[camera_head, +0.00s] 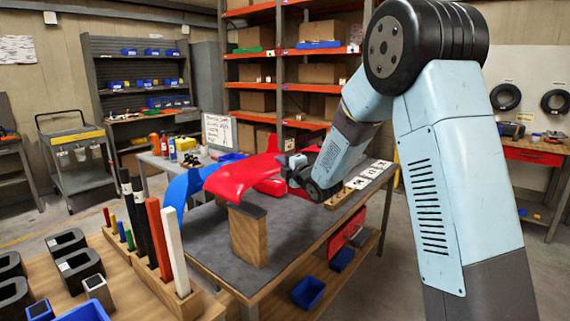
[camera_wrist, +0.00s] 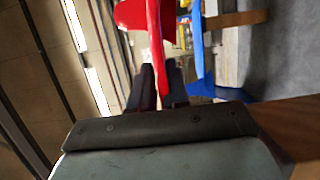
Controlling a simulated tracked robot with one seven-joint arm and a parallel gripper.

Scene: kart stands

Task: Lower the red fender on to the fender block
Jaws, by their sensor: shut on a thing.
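The red fender (camera_head: 238,178) is a curved panel in the middle of the head view. My gripper (camera_head: 294,166) is shut on it at its right side; its fingers are partly hidden there. In the wrist view the red fender (camera_wrist: 154,40) runs between the two dark fingers of my gripper (camera_wrist: 161,78). The fender block (camera_head: 248,240), a wooden upright with a dark top, stands on the grey-topped table (camera_head: 205,240). The fender's lower front edge is close to the block's top. I cannot tell whether they touch.
A blue fender (camera_head: 178,194) is just left of the red one. Upright coloured bars (camera_head: 172,246) stand in a wooden rack at the front left. A white card with dark items (camera_head: 370,173) lies at the table's right. The tabletop right of the block is clear.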

